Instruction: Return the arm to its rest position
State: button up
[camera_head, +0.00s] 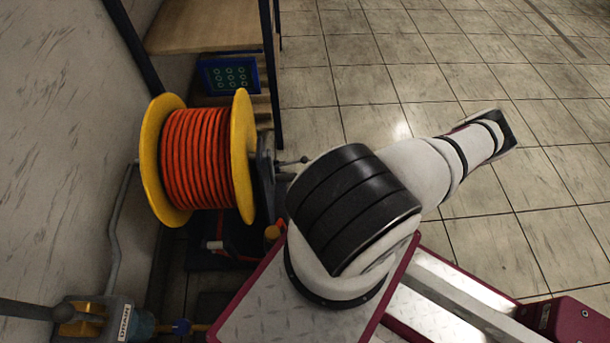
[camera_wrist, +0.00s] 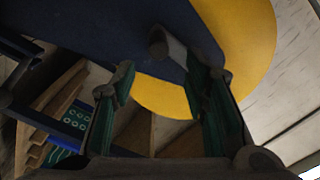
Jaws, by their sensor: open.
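My arm (camera_head: 350,215) fills the middle of the head view. One section of it reaches to the upper right over the tiled floor. My gripper (camera_wrist: 172,75) shows in the wrist view, with its two green-padded fingers apart and nothing held between them. It is out of sight in the head view. Beyond the fingers in the wrist view is a large yellow disc (camera_wrist: 240,30) with a dark blue part in front of it. A short dark grey rod (camera_wrist: 168,46) points toward the fingers; I cannot tell whether it touches them.
A yellow spool (camera_head: 243,150) wound with orange hose stands left of my arm. Behind it are a wooden-topped rack (camera_head: 205,25) and a blue panel with green rings (camera_head: 228,75). A wall (camera_head: 50,150) closes the left. The tiled floor (camera_head: 370,90) is clear at upper right.

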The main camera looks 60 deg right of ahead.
jog(key=shift+v, duration=0.9)
